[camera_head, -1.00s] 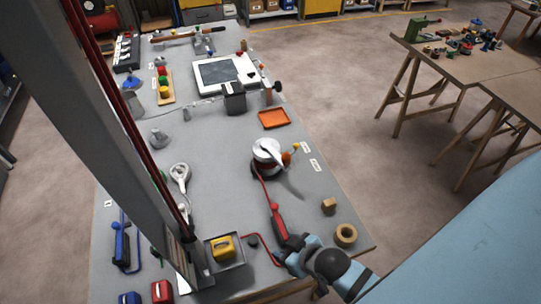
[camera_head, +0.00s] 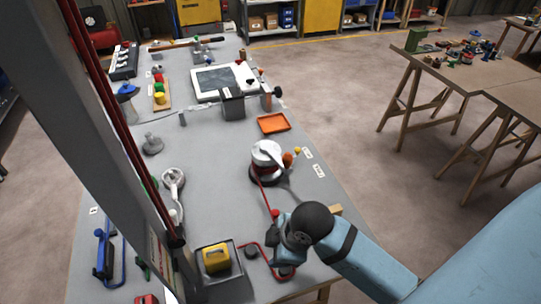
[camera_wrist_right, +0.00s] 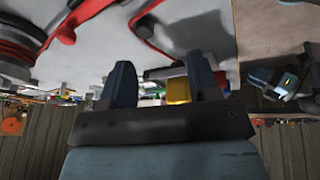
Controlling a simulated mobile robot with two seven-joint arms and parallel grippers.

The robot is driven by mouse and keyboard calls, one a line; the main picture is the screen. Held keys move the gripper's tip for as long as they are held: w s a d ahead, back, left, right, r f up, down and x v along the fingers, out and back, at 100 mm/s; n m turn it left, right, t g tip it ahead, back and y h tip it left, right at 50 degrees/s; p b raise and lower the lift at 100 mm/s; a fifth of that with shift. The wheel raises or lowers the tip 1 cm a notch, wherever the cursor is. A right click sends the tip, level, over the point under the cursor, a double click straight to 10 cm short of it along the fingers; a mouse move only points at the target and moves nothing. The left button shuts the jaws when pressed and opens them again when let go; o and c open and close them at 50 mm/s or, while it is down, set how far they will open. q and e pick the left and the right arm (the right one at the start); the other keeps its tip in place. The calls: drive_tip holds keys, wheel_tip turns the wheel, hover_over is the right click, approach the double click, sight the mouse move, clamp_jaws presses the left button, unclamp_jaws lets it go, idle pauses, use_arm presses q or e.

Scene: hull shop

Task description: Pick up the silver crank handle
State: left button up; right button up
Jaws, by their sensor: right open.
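A silver piece with a ring-like head and a pale knob (camera_head: 173,183), which looks like a crank handle, lies on the grey bench, left of centre. A silver-topped winch (camera_head: 267,158) with a lever across its top stands further right, a red line running from it. My right gripper (camera_head: 283,262) is over the bench's near right part, its fingertips hard to make out in the head view. In the right wrist view its two dark fingers (camera_wrist_right: 161,88) are apart with nothing held between them. My left gripper is not in view.
A grey tray with a yellow block (camera_head: 216,259) lies left of my right gripper; the yellow block also shows beyond the fingers in the wrist view (camera_wrist_right: 178,91). A red handle (camera_wrist_right: 66,32) lies near the winch. An orange tray (camera_head: 273,123) is further back. The bench centre is clear.

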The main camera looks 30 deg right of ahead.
drive_tip(key=w+r+n+g, duration=0.2)
drive_tip(key=w+r+n, duration=0.1)
drive_tip(key=w+n, duration=1.05)
drive_tip(key=w+d+r+n+g+h, duration=0.1)
drive_tip(key=w+d+r+n, duration=0.45)
drive_tip(key=d, duration=0.25)
drive_tip(key=w+d+r+n+h, duration=0.1)
drive_tip(key=w+d+r+n, duration=0.45)
drive_tip(key=d, duration=0.25)
hover_over(276, 156)
drive_tip(key=shift+n, duration=0.25)
drive_tip(key=f, duration=0.7)
drive_tip(key=shift+s+d+f, duration=0.15)
drive_tip(key=shift+s+f, duration=0.15)
drive_tip(key=shift+f, duration=0.1)
drive_tip(key=shift+w+f+p, duration=0.15)
drive_tip(key=shift+w+f, duration=0.05)
drive_tip(key=shift+f, duration=1.15)
drive_tip(key=shift+w+f+p, duration=0.15)
drive_tip(key=shift+w+f, duration=0.05)
drive_tip(key=shift+f, duration=1.1)
clamp_jaws()
drive_tip(key=shift+r, duration=0.15)
